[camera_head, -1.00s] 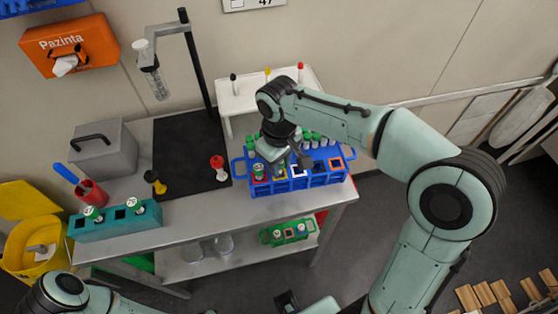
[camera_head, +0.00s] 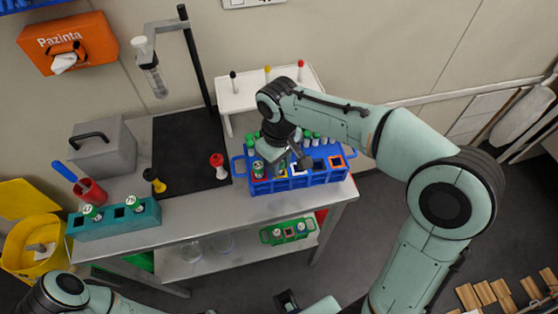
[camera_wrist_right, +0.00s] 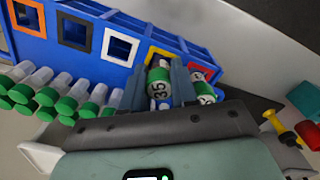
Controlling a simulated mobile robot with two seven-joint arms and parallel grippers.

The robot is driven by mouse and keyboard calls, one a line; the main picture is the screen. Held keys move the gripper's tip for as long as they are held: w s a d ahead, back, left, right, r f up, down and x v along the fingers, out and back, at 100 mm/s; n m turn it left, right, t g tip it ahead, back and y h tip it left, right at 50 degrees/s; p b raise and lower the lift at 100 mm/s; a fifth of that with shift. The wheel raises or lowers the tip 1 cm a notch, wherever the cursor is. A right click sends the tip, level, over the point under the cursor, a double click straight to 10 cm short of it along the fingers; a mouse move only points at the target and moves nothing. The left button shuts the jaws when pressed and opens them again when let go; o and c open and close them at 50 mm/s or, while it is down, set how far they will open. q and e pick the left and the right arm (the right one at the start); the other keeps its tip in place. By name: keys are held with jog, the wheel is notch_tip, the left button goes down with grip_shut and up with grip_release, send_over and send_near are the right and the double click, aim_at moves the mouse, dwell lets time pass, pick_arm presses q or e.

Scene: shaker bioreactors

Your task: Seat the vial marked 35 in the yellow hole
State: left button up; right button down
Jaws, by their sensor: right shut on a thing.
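The vial marked 35 (camera_wrist_right: 158,88) has a green and white cap and is clasped between the fingers of my right gripper (camera_wrist_right: 163,82). In the head view the right gripper (camera_head: 281,168) is over the left part of the blue rack (camera_head: 262,187). The yellow-framed hole (camera_wrist_right: 160,53) shows just beyond the vial in the wrist view. The vial overlaps its near edge; whether its lower end is inside is hidden. Another green-capped vial (camera_wrist_right: 203,90) stands at the neighbouring red-framed hole (camera_wrist_right: 197,72). My left gripper is not clearly seen.
White (camera_wrist_right: 119,46), black (camera_wrist_right: 76,31) and orange-red (camera_wrist_right: 27,15) framed holes lie along the rack. Several green-capped vials (camera_wrist_right: 66,104) line its back. A teal rack (camera_head: 147,220) with two vials stands at the left. A red piece (camera_head: 217,161) stands on the black mat (camera_head: 190,150).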

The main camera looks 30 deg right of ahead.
pick_arm(q)
jog(key=shift+f, duration=0.1)
pick_arm(e)
jog(key=shift+f, duration=0.15)
jog(key=c, duration=0.8)
grip_release()
pick_arm(q)
jog(key=w+r+p, duration=0.1)
jog(key=r+p, duration=0.1)
jog(key=r, duration=0.1)
jog(key=shift+w+r, duration=0.1)
jog(key=shift+w, duration=0.3)
pick_arm(e)
notch_tip(320, 180, up, 14)
jog(key=shift+f, duration=0.25)
pick_arm(q)
jog(key=shift+s, duration=0.15)
pick_arm(e)
jog(key=shift+f, duration=0.1)
